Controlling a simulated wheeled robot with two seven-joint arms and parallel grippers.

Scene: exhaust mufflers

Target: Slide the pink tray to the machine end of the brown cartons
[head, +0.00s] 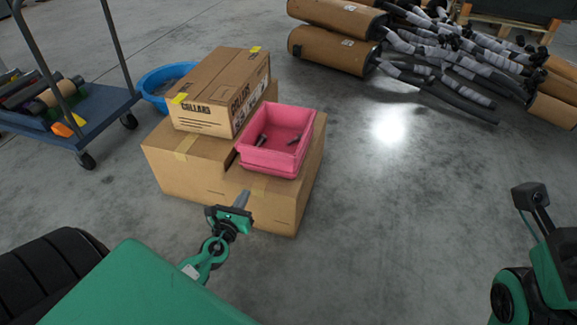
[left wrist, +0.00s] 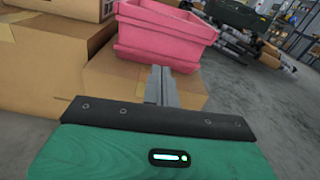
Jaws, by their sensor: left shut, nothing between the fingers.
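The pink tray (head: 262,157) is an open bin with a few small dark metal parts inside. It sits upright on the right part of the lower brown cartons (head: 265,213), beside a smaller brown carton (head: 205,119) with printed lettering and yellow labels. My left gripper (head: 241,200) is shut and empty, just in front of the near side of the tray. In the left wrist view its closed fingers (left wrist: 160,82) point at the pink tray (left wrist: 160,44) and overlap its lower edge; I cannot tell whether they touch. My right arm shows at the right edge, but its fingers do not.
A blue tub (head: 152,86) stands behind the cartons. A blue cart (head: 100,112) is at the left. Mufflers and pipes (head: 440,60) lie at the back right. The grey floor right of the cartons is clear.

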